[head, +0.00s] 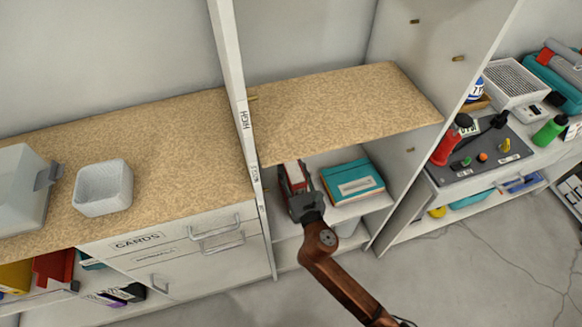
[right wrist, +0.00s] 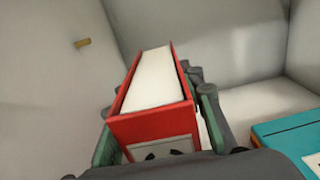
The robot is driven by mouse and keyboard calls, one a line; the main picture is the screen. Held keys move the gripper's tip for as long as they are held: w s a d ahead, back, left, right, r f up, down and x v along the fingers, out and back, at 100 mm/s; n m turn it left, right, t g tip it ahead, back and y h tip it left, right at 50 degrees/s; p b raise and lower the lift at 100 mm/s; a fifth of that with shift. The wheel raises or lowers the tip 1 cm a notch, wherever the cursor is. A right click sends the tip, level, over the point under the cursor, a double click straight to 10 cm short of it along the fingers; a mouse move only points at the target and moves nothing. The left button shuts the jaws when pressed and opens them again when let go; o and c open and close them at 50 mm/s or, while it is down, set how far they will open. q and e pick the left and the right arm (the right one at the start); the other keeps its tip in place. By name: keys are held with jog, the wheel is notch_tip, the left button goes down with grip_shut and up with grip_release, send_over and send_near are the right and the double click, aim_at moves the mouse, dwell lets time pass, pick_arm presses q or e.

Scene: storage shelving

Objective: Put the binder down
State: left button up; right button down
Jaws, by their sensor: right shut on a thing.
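A red binder (right wrist: 157,125) with white pages and a pale label is between the fingers of my right gripper (right wrist: 158,128). The fingers touch both its sides and are shut on it. In the head view the binder (head: 294,174) points into the shelf bay below the cork-topped shelf, with my right gripper (head: 300,192) at its near end. Its far part is hidden under the shelf. I cannot tell whether its underside touches the lower shelf. My left gripper is not in view.
A teal binder (head: 352,182) lies flat on the lower shelf (head: 345,210), right of the red one. The cork-topped shelf (head: 340,105) above is bare. An upright post (head: 243,110) stands at the left of the bay, and a side panel (head: 425,100) bounds the right.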

aim_at(295, 176)
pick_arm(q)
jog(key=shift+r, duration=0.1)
pick_arm(e)
jog(key=c, duration=1.3)
grip_release()
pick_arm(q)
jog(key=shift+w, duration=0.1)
pick_arm(e)
jog(key=shift+s+r, duration=0.1)
jog(key=p+v, duration=0.1)
jog(key=v, duration=0.2)
jog(key=shift+d+r, duration=0.1)
jog(key=p+v, duration=0.2)
jog(key=v, duration=0.6)
jog(key=shift+s, duration=0.4)
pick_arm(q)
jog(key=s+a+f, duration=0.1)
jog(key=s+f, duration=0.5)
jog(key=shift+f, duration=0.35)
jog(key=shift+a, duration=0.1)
pick_arm(e)
jog(key=shift+d, duration=0.1)
